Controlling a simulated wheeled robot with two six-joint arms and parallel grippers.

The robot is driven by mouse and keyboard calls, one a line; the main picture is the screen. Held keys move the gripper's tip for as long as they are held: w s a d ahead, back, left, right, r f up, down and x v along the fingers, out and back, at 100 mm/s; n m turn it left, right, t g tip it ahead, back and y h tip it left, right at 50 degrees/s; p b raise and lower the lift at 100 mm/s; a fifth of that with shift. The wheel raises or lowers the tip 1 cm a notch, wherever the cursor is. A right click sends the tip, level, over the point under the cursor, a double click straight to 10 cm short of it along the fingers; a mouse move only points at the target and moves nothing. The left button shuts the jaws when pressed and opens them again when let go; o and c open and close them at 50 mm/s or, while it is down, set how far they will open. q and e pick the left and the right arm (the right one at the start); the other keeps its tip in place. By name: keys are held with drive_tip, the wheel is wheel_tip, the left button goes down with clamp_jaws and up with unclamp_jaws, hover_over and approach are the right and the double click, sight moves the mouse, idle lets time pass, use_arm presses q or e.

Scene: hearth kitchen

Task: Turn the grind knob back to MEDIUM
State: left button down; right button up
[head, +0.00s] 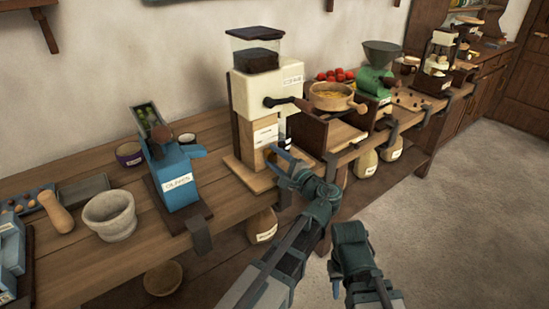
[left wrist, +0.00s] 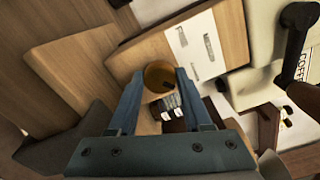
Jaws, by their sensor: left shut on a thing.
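The coffee grinder (head: 258,97) has a cream body, a dark clear-lidded hopper and a wooden lower part. The grind knob (left wrist: 155,74) is round and brass-brown with a dark pointer, on the wooden front in the left wrist view. My left gripper (head: 279,162) is at the grinder's lower front, its two blue fingers (left wrist: 160,84) shut around the knob's sides. White setting labels (left wrist: 196,46) are beside the knob; their words are too small to read. In the head view the gripper largely hides the knob. My right gripper (head: 350,240) is low before the bench, empty-looking, its fingers unclear.
The grinder's crank (head: 281,101) sticks out above my left gripper. A blue press-like device (head: 178,175) and a stone mortar (head: 110,214) stand to the left. A wooden-rimmed bowl (head: 331,96) and a green mill (head: 372,80) stand to the right. The floor at right is clear.

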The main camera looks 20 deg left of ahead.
use_arm(q)
drive_tip(key=n, duration=0.5)
drive_tip(key=shift+n, duration=2.4)
drive_tip(key=shift+c, duration=1.7)
unclamp_jaws()
drive_tip(key=shift+s, duration=0.1)
